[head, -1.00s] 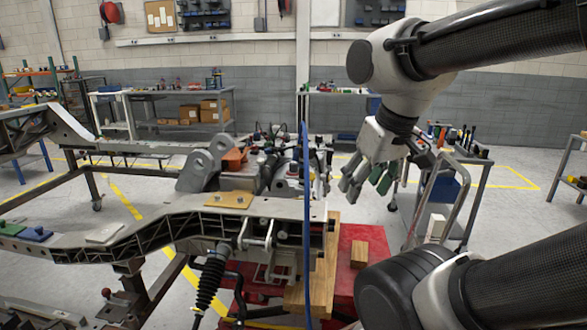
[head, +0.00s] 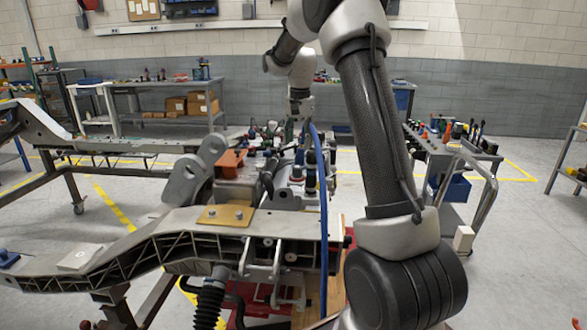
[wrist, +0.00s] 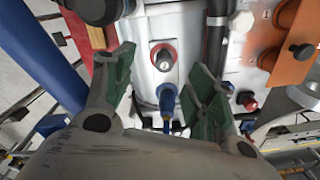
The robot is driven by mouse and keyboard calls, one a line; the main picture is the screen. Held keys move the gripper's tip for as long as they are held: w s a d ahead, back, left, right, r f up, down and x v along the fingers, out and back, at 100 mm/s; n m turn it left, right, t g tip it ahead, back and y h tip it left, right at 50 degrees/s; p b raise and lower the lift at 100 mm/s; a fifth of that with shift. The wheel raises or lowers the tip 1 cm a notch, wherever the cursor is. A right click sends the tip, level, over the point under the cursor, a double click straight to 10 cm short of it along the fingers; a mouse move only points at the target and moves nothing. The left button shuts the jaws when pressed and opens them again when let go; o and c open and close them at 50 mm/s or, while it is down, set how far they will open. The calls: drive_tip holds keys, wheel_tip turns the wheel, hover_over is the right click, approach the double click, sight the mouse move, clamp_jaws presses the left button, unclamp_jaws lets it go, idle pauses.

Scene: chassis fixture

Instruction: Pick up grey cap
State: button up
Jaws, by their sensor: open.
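The wrist view shows a small grey cap (wrist: 165,57) in a red ring on a pale metal housing (wrist: 148,20). A blue fitting (wrist: 167,100) stands just below it in the picture. My gripper (wrist: 160,72) is open, with one green-padded finger on each side of the cap and the blue fitting. The fingers appear apart from the cap, and nothing is held. In the head view my gripper (head: 299,124) points down over the crowded unit behind the blue hose, its fingertips hard to make out.
A blue hose (head: 320,180) rises close beside the unit, and a blue tube (wrist: 42,50) shows at the wrist view's left. An orange block (head: 231,159) and an orange plate (wrist: 290,45) are nearby. A tool cart (head: 450,165) stands to the right.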

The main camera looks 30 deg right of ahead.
drive_tip(key=m, duration=0.1)
hover_over(297, 166)
drive_tip(key=shift+g, duration=0.3)
drive_tip(key=f, duration=0.4)
drive_tip(key=shift+s+f, duration=0.25)
drive_tip(key=shift+s, duration=0.1)
wheel_tip(297, 166, down, 8)
drive_tip(key=shift+w, duration=0.15)
drive_tip(key=c, duration=0.8)
